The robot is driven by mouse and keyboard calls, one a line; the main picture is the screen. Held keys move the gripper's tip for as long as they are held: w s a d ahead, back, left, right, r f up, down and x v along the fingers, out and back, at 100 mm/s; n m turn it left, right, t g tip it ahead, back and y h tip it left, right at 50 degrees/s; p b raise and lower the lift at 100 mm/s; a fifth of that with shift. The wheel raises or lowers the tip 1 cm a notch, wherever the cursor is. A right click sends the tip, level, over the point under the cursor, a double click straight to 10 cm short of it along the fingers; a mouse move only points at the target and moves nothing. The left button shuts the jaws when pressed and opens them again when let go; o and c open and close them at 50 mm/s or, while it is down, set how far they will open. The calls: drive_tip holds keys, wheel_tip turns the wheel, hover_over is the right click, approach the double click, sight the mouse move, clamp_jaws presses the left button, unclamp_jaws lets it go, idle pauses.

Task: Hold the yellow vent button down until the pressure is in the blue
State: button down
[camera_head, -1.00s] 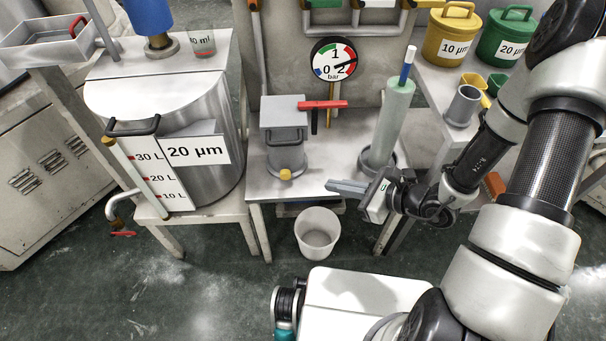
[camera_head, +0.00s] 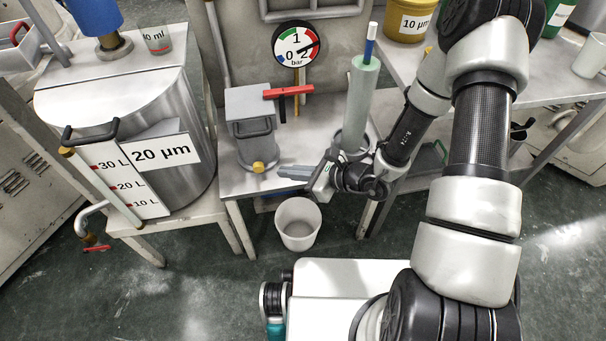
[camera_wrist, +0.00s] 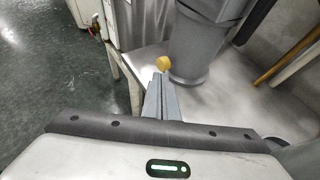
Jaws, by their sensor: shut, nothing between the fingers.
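The yellow vent button (camera_head: 258,167) sticks out low on the front of a grey housing (camera_head: 250,112) on the middle table. It also shows in the wrist view (camera_wrist: 162,64). My gripper (camera_head: 281,172) is shut and empty. Its fingertips point at the button from the right, with a small gap in the head view. In the wrist view the fingertips (camera_wrist: 160,77) lie just below the button. The round pressure gauge (camera_head: 297,45) stands behind the housing.
A red lever (camera_head: 288,91) sits beside the housing. A pale green cylinder (camera_head: 360,105) stands right of it, close behind my gripper. A white bucket (camera_head: 297,224) is on the floor below. A steel drum (camera_head: 193,130) labelled 20 µm stands at left.

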sight(263, 170)
drive_tip(key=b+x, duration=0.1)
drive_tip(key=x, duration=0.5)
